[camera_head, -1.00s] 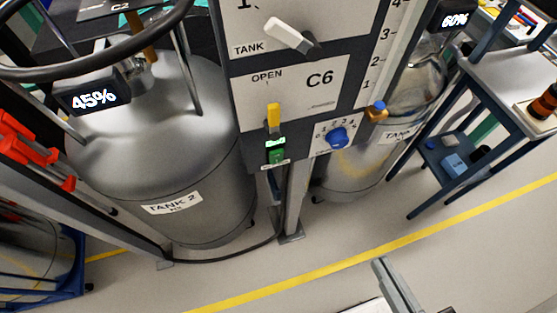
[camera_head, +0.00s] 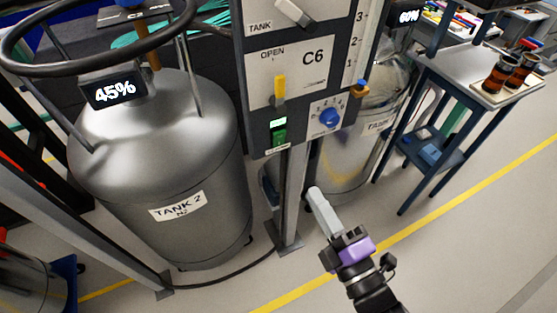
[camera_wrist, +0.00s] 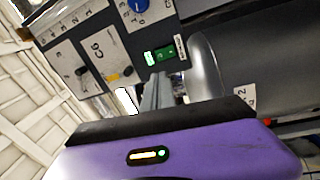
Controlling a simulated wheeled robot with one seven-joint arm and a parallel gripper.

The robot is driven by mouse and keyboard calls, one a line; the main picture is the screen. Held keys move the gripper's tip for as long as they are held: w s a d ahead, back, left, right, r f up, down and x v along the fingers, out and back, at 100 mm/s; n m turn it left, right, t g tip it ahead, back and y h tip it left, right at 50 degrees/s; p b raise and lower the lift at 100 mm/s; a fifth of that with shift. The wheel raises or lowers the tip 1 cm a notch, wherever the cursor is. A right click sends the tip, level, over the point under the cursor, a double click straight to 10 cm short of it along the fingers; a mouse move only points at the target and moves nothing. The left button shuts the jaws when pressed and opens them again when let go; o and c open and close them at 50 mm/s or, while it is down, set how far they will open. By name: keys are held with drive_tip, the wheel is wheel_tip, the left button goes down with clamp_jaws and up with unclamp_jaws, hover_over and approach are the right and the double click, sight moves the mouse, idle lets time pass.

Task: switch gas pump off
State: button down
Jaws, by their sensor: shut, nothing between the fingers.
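A green switch (camera_head: 279,136) sits low on the grey control panel (camera_head: 261,142), under a yellow lever (camera_head: 280,89). A small lit green display is just above the switch, and a label below it is too small to read. In the wrist view the green switch (camera_wrist: 166,52) lies just beyond my fingertips, beside the lit display. My gripper (camera_head: 315,192) is shut and empty, below and right of the switch, apart from it in the head view. Its narrow fingers (camera_wrist: 158,80) point toward the panel in the wrist view.
A blue knob (camera_head: 329,117) is right of the switch. A metal post (camera_head: 290,195) supports the panel. TANK 2 (camera_head: 165,150) stands left, with a hose (camera_head: 225,280) on the floor. A blue-framed cart (camera_head: 440,90) stands right. Floor in front is clear.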

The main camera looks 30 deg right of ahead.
sight(279, 136)
drive_tip(key=shift+f+n, duration=0.1)
drive_tip(key=shift+n, duration=0.6)
drive_tip(key=w, duration=0.4)
drive_tip(key=w+r+p, duration=0.1)
drive_tip(key=w, duration=0.4)
drive_tip(key=w+p, duration=0.1)
drive_tip(key=w, duration=0.3)
drive_tip(key=shift+w+r, duration=0.35)
drive_tip(key=shift+w, duration=0.05)
drive_tip(key=shift+r+p, duration=0.1)
drive_tip(key=shift+p, duration=0.35)
drive_tip(key=p, duration=0.1)
drive_tip(key=r+p, duration=0.1)
drive_tip(key=p, duration=0.1)
drive_tip(key=shift+w+g, duration=0.25)
drive_tip(key=shift+g, duration=0.15)
drive_tip(key=shift+w+f, duration=0.1)
drive_tip(key=shift+f, duration=0.15)
